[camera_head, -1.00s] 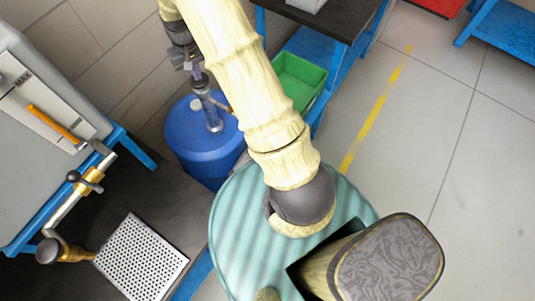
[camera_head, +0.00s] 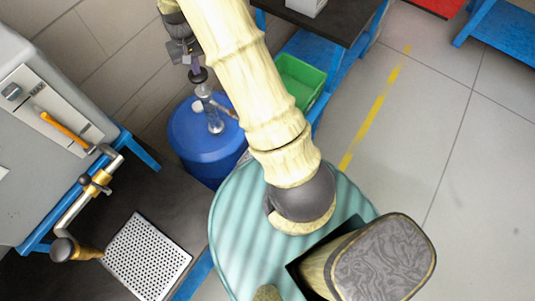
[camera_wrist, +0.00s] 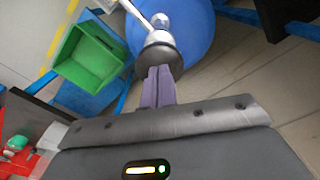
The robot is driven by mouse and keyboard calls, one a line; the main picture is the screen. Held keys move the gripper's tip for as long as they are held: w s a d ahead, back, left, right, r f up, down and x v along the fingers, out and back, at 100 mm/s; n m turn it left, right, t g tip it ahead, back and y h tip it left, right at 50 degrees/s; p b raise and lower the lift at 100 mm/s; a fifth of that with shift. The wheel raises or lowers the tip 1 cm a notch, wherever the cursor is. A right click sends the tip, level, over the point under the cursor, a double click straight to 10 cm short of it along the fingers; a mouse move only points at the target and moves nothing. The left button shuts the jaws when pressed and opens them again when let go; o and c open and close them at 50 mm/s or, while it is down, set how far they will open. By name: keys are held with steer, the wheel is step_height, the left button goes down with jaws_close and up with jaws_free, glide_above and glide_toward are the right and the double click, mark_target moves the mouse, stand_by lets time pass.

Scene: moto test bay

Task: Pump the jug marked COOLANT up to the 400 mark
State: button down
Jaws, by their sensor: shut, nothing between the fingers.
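A blue drum (camera_head: 190,150) stands by the wall, with a clear and metal hand pump (camera_head: 212,112) on its top. The pump has a dark round knob (camera_head: 198,76), also seen in the wrist view (camera_wrist: 160,52). My gripper (camera_head: 195,66) is shut and empty, its purple-grey fingertips (camera_wrist: 158,72) right at the knob. I cannot tell whether they touch it. In the wrist view a pale rod or spout runs from near the knob to the upper left. No jug, COOLANT label or 400 mark can be made out.
A green bin (camera_head: 300,82) sits on a blue-framed stand right of the drum. At left are a grey machine with an orange-handled tool (camera_head: 65,130), a brass-and-steel lever pipe (camera_head: 85,195) and a perforated plate (camera_head: 148,255). Open floor lies at right.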

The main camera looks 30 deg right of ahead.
mark_target(199, 77)
steer(key=shift+r+p, duration=0.8)
steer(key=shift+r, duration=0.5)
steer(key=shift+f, duration=0.35)
steer(key=shift+f+b, duration=0.35)
steer(key=shift+b, duration=0.15)
steer(key=shift+f, duration=0.35)
steer(key=shift+f+b, duration=1.55)
steer(key=shift+f, duration=0.6)
steer(key=shift+f+b, duration=0.4)
steer(key=shift+f, duration=0.25)
steer(key=shift+r, duration=0.1)
steer(key=shift+r+p, duration=2.75)
steer(key=shift+r, duration=1.05)
